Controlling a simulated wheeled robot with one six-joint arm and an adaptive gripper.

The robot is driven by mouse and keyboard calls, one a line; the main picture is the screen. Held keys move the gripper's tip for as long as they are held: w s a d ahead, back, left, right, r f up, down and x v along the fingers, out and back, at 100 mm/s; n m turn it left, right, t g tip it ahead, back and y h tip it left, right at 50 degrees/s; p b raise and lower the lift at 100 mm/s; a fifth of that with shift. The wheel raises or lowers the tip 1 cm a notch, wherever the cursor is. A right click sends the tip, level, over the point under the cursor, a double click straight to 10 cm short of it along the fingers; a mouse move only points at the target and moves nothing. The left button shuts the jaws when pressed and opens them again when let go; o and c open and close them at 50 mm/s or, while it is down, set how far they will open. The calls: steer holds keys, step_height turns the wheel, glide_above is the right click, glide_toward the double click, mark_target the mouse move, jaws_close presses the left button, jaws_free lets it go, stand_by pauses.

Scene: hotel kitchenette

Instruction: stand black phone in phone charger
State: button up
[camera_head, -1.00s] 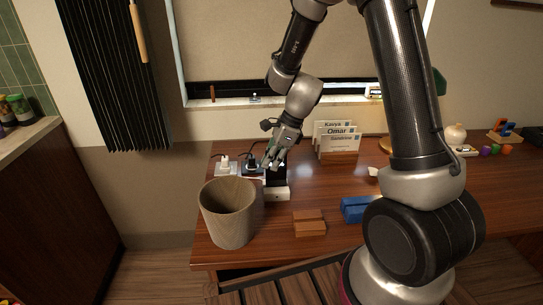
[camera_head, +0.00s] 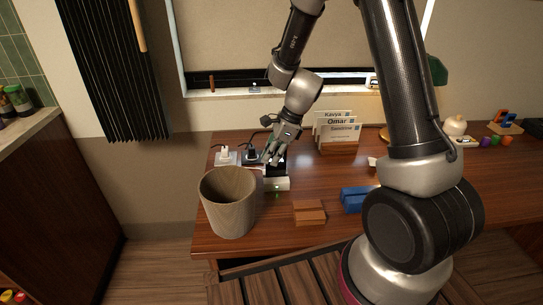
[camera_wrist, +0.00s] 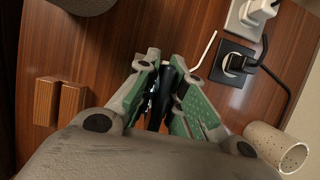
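The black phone (camera_head: 277,170) stands upright in the phone charger (camera_head: 276,185), a pale block with a small green light on its front, on the wooden desk. My gripper (camera_head: 271,155) is at the phone's upper part, pointing down. In the wrist view, my green-padded fingers (camera_wrist: 167,62) lie on both sides of a dark, narrow shape, which looks like the phone (camera_wrist: 166,95) seen edge-on. Whether the pads touch it or stand slightly apart is not clear. The charger is mostly hidden in the wrist view.
A wooden bin (camera_head: 229,203) stands close at the front left. Sockets with plugs and cables (camera_head: 229,157) lie behind it. A brown block (camera_head: 309,212), blue block (camera_head: 354,199) and card holder (camera_head: 338,146) are to the right. A perforated beige cylinder (camera_wrist: 276,148) shows in the wrist view.

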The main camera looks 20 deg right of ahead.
steer(key=o, duration=0.3)
steer(key=v, duration=1.2)
steer(key=shift+s+n, duration=0.1)
steer(key=shift+n, duration=0.9)
steer(key=s+d+r+n+t+h, duration=0.1)
steer(key=s+d+r+n, duration=0.3)
steer(key=s+n, duration=0.2)
steer(key=s+d+r+n+t+h, duration=0.1)
steer(key=s+d+r+n, duration=0.3)
steer(key=s, duration=0.5)
steer(key=s+d+r+n+t+h, duration=0.1)
steer(key=s+d+r+n+h, duration=0.1)
steer(key=s+r+n, duration=0.4)
steer(key=shift+s+d+n, duration=0.9)
steer(key=shift+s+n, duration=0.15)
steer(key=shift+n, duration=0.05)
